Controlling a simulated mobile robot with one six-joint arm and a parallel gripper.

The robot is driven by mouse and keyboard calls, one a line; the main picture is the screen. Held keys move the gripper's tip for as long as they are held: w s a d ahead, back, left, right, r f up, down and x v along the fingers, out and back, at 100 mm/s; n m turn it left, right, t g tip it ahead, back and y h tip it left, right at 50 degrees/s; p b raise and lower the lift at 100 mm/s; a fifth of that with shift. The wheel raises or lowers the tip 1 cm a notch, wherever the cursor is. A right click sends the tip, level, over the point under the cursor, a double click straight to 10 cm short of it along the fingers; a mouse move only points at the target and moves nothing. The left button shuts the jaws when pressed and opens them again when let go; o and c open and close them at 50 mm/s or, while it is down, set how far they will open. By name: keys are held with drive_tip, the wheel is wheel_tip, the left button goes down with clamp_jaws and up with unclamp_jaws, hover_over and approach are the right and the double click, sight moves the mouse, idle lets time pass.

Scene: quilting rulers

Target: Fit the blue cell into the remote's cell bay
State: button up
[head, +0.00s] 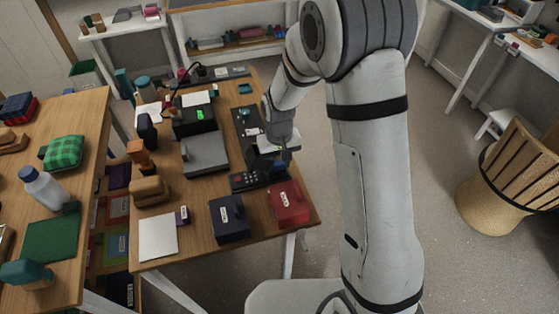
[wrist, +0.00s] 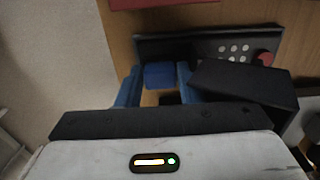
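The blue cell (wrist: 160,76) sits between the two blue fingertips of my gripper (wrist: 158,84) in the wrist view, with a finger against each side. In the head view my gripper (head: 281,160) is over the right part of the work table, and the cell cannot be told from the blue fingers. The dark remote (head: 246,181) lies just left of and below my gripper. Its pale buttons and red knob show in the wrist view (wrist: 210,45). A black raised block (wrist: 240,82) stands right of the fingers. The cell bay cannot be made out.
A red box (head: 289,205) and a navy box (head: 229,219) stand near the table's front edge. A grey box (head: 205,154) is left of the remote. A white pad (head: 158,237) lies at the front left. Open floor is right of the table.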

sight(282, 163)
drive_tip(key=o, duration=0.6)
drive_tip(key=shift+s, duration=0.1)
drive_tip(key=shift+c, duration=0.2)
wheel_tip(282, 163, up, 8)
drive_tip(key=shift+f, duration=0.25)
drive_tip(key=shift+d+r, duration=0.1)
drive_tip(key=shift+r, duration=0.05)
drive_tip(key=shift+d+r, duration=0.25)
drive_tip(key=shift+r, duration=0.05)
drive_tip(key=s+d+r+m+t, duration=0.1)
drive_tip(key=s+d+r, duration=0.5)
drive_tip(key=s, duration=0.3)
drive_tip(key=s+d+r+m+t, duration=0.1)
drive_tip(key=s+d+r+m, duration=0.1)
drive_tip(key=s+d+r, duration=0.4)
drive_tip(key=s+d, duration=0.1)
drive_tip(key=s, duration=0.3)
drive_tip(key=shift+d+t, duration=0.35)
drive_tip(key=shift+t, duration=0.05)
